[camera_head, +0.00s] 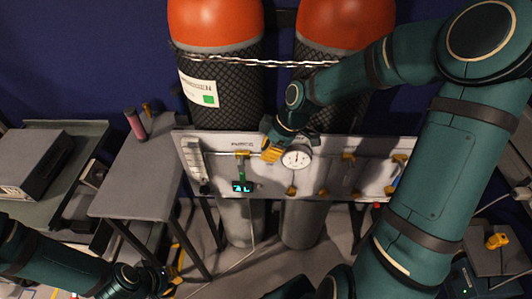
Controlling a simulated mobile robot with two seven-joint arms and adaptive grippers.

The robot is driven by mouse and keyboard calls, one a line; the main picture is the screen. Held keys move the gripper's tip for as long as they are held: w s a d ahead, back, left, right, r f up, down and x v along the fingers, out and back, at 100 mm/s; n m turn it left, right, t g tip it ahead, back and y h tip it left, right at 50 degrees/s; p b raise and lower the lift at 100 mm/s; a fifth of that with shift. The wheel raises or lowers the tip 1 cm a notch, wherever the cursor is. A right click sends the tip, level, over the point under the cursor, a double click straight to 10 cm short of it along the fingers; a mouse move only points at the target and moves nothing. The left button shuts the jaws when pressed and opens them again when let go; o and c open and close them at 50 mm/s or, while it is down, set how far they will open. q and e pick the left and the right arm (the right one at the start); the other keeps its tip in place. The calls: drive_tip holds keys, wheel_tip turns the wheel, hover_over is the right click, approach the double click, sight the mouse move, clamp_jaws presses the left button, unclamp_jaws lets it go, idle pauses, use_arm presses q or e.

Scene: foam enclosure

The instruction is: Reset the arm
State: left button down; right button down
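My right arm reaches in from the right over the panel. Its gripper (270,152), with yellow fingers, is in front of the white gauge panel (330,178), just left of the round dial gauge (297,157). I cannot tell whether it touches a valve there, and its finger gap is not clear. My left arm lies low at the bottom left. Its gripper (174,274) is near the floor, below the grey table, with its fingers small and partly dark. Nothing is visibly held in it.
Two orange-topped gas cylinders (216,24) stand behind the panel, held by a chain (270,62). A grey table (138,180) with a red cylinder (134,124) stands left. A grey box (32,162) sits on a bench further left. Small yellow valves (348,157) line the panel.

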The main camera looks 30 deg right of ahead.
drive_tip(key=shift+f, duration=0.15)
drive_tip(key=s+a+f+m+y, duration=0.1)
drive_tip(key=s+a+f+m, duration=0.1)
drive_tip(key=a+f+m, duration=0.35)
drive_tip(key=s+a+f+m, duration=0.2)
drive_tip(key=s+a+f, duration=0.1)
drive_tip(key=f, duration=0.6)
drive_tip(key=s+a+f+m+g+h, duration=0.15)
drive_tip(key=s+a+f+m, duration=0.35)
drive_tip(key=s+f+m, duration=0.5)
drive_tip(key=w+a+r+n, duration=0.2)
drive_tip(key=w+r+n, duration=0.1)
drive_tip(key=r+n, duration=0.1)
drive_tip(key=shift+w+a+t, duration=0.15)
drive_tip(key=shift+a+t, duration=0.2)
drive_tip(key=shift+a, duration=0.05)
drive_tip(key=shift+r, duration=0.1)
